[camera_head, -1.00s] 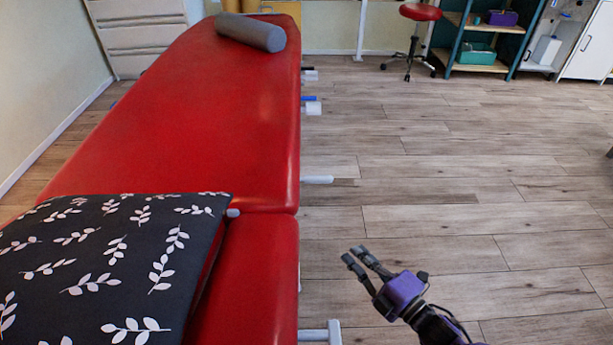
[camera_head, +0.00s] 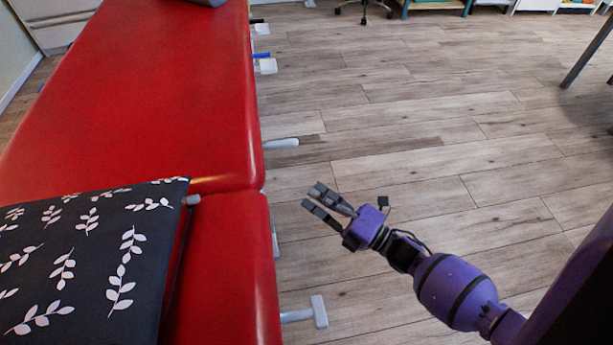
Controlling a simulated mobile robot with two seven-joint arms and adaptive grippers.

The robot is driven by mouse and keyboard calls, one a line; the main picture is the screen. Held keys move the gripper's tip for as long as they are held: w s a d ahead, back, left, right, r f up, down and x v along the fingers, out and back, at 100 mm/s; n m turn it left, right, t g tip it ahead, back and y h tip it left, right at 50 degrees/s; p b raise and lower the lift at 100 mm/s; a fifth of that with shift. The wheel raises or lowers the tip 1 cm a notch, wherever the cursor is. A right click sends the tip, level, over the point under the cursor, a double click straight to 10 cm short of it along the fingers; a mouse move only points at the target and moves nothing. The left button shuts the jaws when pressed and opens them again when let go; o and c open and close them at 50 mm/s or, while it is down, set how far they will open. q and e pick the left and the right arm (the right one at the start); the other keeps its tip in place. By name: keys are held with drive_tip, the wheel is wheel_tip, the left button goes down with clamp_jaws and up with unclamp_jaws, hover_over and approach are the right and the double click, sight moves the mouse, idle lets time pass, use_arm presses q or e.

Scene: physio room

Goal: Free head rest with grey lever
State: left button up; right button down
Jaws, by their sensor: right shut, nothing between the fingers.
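The red treatment table (camera_head: 150,95) runs along the left, with a separate red head rest section (camera_head: 228,265) at its near end. A grey lever (camera_head: 281,143) sticks out from the table's right side, just beyond the gap between the two sections. My right gripper (camera_head: 314,198) is shut and empty. It hangs over the floor to the right of the head rest, nearer to me than the grey lever and apart from it. My left gripper is not in view.
A dark pillow with white leaves (camera_head: 85,260) covers part of the head rest. A blue-tipped lever (camera_head: 262,55) and a black-tipped one (camera_head: 257,21) lie farther along the side. A pale T-shaped bar (camera_head: 318,311) juts out near the front.

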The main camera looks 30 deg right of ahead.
drive_tip(key=b, duration=0.1)
approach(271, 146)
drive_tip(key=s+a+f, duration=0.1)
drive_tip(key=a, duration=0.3)
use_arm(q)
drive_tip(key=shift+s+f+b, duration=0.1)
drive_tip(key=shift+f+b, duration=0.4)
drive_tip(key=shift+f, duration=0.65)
use_arm(e)
drive_tip(key=shift+w+d+r, duration=0.1)
drive_tip(key=shift+w+d, duration=0.05)
drive_tip(key=shift+w, duration=0.45)
drive_tip(key=shift+w+d+r, duration=0.1)
drive_tip(key=shift+w+r, duration=0.05)
drive_tip(key=shift+w, duration=0.5)
drive_tip(key=shift+w+d+r, duration=0.1)
drive_tip(key=shift+w+d, duration=0.05)
drive_tip(key=shift+w, duration=0.45)
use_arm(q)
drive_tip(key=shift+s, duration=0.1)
use_arm(e)
drive_tip(key=shift+d, duration=0.25)
